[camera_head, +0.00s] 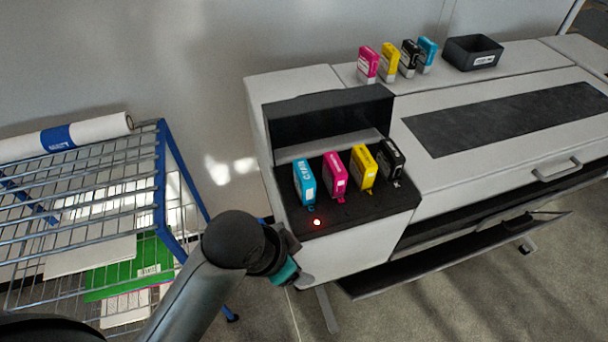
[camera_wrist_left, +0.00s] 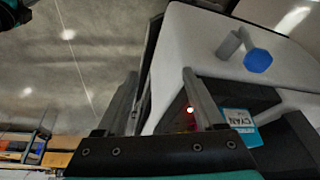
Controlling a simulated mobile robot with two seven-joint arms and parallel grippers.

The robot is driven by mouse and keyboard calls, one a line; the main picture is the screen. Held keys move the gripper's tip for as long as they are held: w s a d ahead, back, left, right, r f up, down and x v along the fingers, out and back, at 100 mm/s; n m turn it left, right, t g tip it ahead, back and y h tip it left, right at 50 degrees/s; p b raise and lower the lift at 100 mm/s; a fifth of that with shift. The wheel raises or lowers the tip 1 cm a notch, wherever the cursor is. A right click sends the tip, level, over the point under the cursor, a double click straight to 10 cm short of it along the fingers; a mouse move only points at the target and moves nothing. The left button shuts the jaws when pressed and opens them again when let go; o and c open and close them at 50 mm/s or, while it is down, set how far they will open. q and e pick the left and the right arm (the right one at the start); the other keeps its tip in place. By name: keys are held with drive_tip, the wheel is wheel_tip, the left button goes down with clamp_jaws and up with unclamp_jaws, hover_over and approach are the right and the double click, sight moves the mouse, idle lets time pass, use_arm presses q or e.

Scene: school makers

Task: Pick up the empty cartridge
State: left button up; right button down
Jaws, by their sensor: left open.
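Cyan (camera_head: 304,182), magenta (camera_head: 335,175), yellow (camera_head: 363,168) and black (camera_head: 391,159) cartridges stand in a row in the printer's open dark bay (camera_head: 350,208). A red light (camera_head: 317,222) glows in front of the cyan one. My left gripper (camera_head: 292,258) is low at the printer's front left corner, short of the cyan cartridge and apart from it. In the left wrist view its two fingers (camera_wrist_left: 160,75) are spread and empty, and the labelled cyan cartridge (camera_wrist_left: 240,120) shows beyond the right finger. My right gripper is out of view.
A wire rack (camera_head: 160,180) with a paper roll (camera_head: 75,134) stands left. The printer's front tray (camera_head: 440,257) juts out at right.

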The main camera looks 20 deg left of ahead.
use_arm(q)
drive_tip(key=w+d+r+m+h, duration=0.1)
drive_tip(key=w+d+r+m, duration=0.3)
drive_tip(key=m, duration=0.2)
drive_tip(key=m+g+y, duration=0.3)
drive_tip(key=m+y, duration=0.1)
drive_tip(key=m, duration=1.2)
approach(304, 172)
drive_tip(key=f, duration=0.6)
drive_tip(key=shift+a+f, duration=0.2)
drive_tip(key=shift+f, duration=0.2)
drive_tip(key=shift+w+f, duration=0.2)
drive_tip(key=shift+f, duration=0.75)
drive_tip(key=shift+w+f, duration=0.15)
drive_tip(key=shift+f, duration=0.8)
drive_tip(key=shift+w+f, duration=0.2)
drive_tip(key=shift+f, duration=0.8)
drive_tip(key=shift+c, duration=0.3)
clamp_jaws()
